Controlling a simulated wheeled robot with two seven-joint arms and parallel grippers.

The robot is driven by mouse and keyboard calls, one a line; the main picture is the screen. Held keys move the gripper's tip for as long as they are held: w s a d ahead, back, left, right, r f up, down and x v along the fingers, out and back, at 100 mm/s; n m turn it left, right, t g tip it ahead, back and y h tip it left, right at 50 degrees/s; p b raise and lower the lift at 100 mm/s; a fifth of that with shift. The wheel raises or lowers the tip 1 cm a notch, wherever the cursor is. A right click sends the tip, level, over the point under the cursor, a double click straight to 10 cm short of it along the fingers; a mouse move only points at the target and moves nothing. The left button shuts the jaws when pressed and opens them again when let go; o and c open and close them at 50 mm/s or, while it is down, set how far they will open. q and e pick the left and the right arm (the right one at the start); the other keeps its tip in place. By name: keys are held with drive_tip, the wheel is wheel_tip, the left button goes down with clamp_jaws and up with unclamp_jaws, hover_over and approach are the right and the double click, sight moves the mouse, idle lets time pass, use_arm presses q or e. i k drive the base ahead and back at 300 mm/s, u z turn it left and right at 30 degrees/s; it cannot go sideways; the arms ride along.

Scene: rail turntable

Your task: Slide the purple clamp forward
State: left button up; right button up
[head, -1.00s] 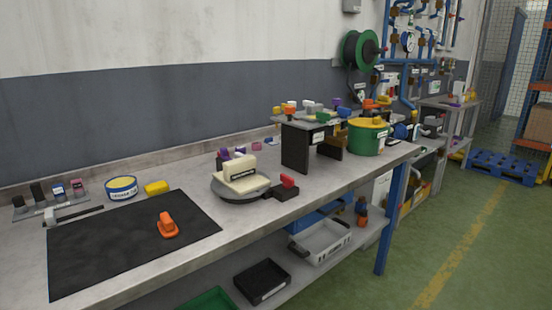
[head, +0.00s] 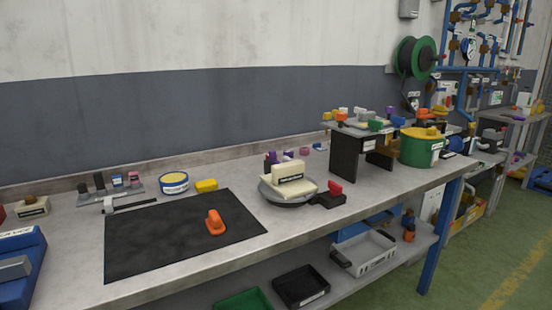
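Small purple pieces show in two places, and I cannot tell which is the purple clamp. One purple piece (head: 271,157) stands just behind the round grey turntable (head: 290,199), partly hidden by the cream block (head: 291,172) on it. Another purple piece (head: 390,112) is on top of the raised black stand (head: 346,158) at the right, among several coloured pieces. Both are too small to show their shape clearly. Neither of my grippers is in view.
An orange handle (head: 215,222) lies on the black mat (head: 150,243). A yellow-topped green pot (head: 418,150) stands right of the stand. A blue object (head: 18,262) is at the left edge.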

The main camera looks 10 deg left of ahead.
sight(271, 154)
drive_tip(key=z, duration=1.35)
drive_tip(key=i, duration=1.25)
drive_tip(key=u, duration=3.25)
